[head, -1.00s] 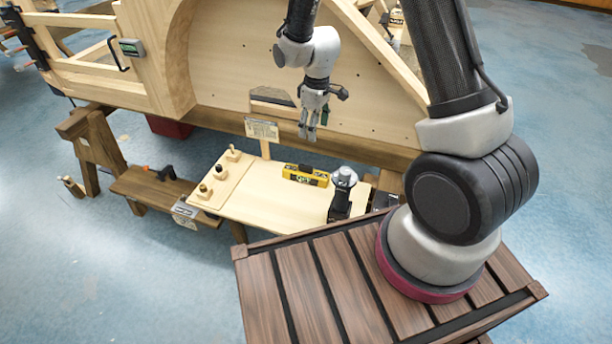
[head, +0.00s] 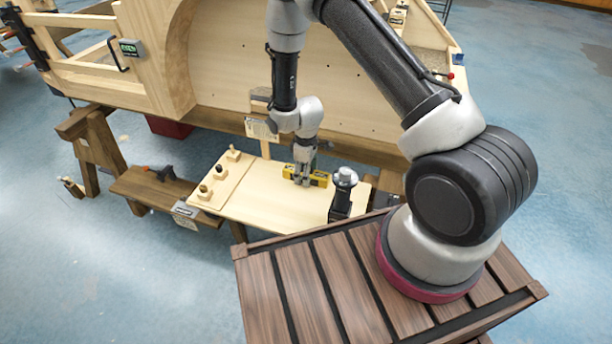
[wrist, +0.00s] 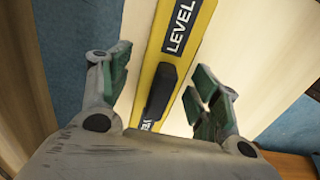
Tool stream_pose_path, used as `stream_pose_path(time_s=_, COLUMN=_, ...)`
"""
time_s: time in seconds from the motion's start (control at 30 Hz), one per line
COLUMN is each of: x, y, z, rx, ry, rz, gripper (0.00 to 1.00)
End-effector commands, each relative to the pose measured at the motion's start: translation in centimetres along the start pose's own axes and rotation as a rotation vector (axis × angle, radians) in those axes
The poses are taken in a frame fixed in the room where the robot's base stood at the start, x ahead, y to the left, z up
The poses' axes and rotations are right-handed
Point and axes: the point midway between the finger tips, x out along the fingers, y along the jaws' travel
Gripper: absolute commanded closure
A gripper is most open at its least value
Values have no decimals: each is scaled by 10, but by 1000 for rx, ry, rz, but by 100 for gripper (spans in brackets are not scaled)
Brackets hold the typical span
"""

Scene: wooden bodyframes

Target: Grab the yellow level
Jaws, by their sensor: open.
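The yellow level (head: 320,179) lies on the pale board on the low bench in the head view, partly hidden behind my gripper (head: 303,181). My gripper (wrist: 160,85) is open, with one green-padded finger on each side of the level. The level lies between the fingers with a gap on both sides. I cannot tell how far the fingertips are above the board.
A dark tool with a silver round top (head: 343,190) stands just right of the level. A sign (head: 262,129) stands behind, before the large wooden frame (head: 230,75). The front of the pale board (head: 262,208) is clear.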

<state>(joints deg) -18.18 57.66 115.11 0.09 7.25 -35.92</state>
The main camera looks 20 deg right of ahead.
Motion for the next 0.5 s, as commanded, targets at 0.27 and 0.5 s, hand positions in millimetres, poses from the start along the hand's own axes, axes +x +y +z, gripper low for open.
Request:
stream_pose_path(time_s=0.27, x=0, y=0, z=0, rx=0, ry=0, rz=0, gripper=58)
stream_pose_path(time_s=0.5, x=-1, y=0, z=0, rx=0, ry=1, rz=0, gripper=97)
